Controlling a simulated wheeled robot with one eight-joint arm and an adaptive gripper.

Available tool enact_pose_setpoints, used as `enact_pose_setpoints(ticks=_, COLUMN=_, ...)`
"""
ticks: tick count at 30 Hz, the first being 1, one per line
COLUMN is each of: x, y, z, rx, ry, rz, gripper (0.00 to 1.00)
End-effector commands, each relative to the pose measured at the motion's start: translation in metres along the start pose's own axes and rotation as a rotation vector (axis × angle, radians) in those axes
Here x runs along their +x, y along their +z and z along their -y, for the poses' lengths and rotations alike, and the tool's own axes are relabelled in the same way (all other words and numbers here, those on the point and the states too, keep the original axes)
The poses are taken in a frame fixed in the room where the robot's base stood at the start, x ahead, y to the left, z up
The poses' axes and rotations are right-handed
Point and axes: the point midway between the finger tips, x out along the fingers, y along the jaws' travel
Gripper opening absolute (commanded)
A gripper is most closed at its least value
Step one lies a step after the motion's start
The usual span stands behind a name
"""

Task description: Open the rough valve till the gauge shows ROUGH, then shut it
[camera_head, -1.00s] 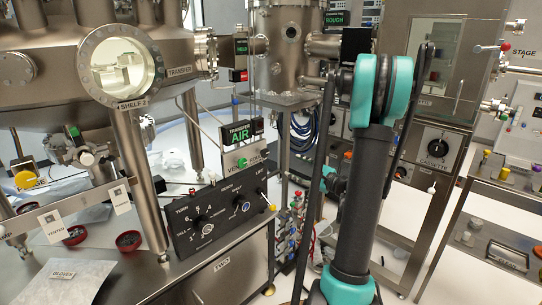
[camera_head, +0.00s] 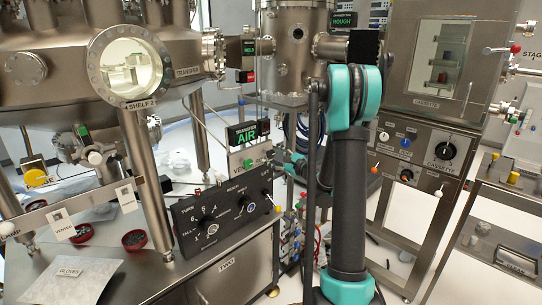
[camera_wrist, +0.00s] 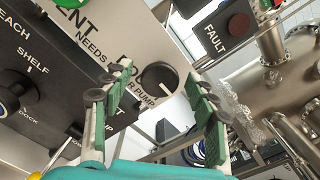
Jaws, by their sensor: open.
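The rough valve is a round black knob (camera_wrist: 158,76) with a white line, on a pale panel (camera_wrist: 118,30) in the wrist view. Lettering beside it is partly hidden by a finger; "ROU" and "PUMP" show. My gripper (camera_wrist: 161,82) is open, with a green-padded finger on either side of the knob in the picture; I cannot tell whether either touches it. In the head view my gripper (camera_head: 284,160) is at the right end of the panel (camera_head: 248,158), and the knob is hidden. The gauge (camera_head: 247,133) above the panel reads TRANSFER, AIR in green.
A black control box (camera_head: 225,210) with knobs stands in front of the panel. A second display (camera_head: 342,20) reads ROUGH at the top. A FAULT box (camera_wrist: 230,25) with a dark red lamp is above right in the wrist view. A steel cabinet (camera_head: 430,85) stands right.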

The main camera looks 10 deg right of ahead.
Motion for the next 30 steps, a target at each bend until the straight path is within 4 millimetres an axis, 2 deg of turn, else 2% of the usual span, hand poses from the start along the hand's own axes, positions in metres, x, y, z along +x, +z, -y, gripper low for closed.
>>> enact_pose_setpoints(ticks=4, x=0.0094, y=0.0003, z=-0.0001, rx=0.000, ry=0.000, rz=0.000, gripper=0.58)
enact_pose_setpoints(ticks=13, x=0.0109, y=0.0002, z=0.0000, rx=0.000, ry=0.000, rz=0.000, gripper=0.58)
enact_pose_setpoints(ticks=25, x=0.0106, y=0.0001, z=-0.0001, rx=0.000, ry=0.000, rz=0.000, gripper=0.08)
enact_pose_setpoints(ticks=30, x=0.0105, y=0.0001, z=-0.0002, rx=-0.007, ry=0.000, rz=0.000, gripper=0.07)
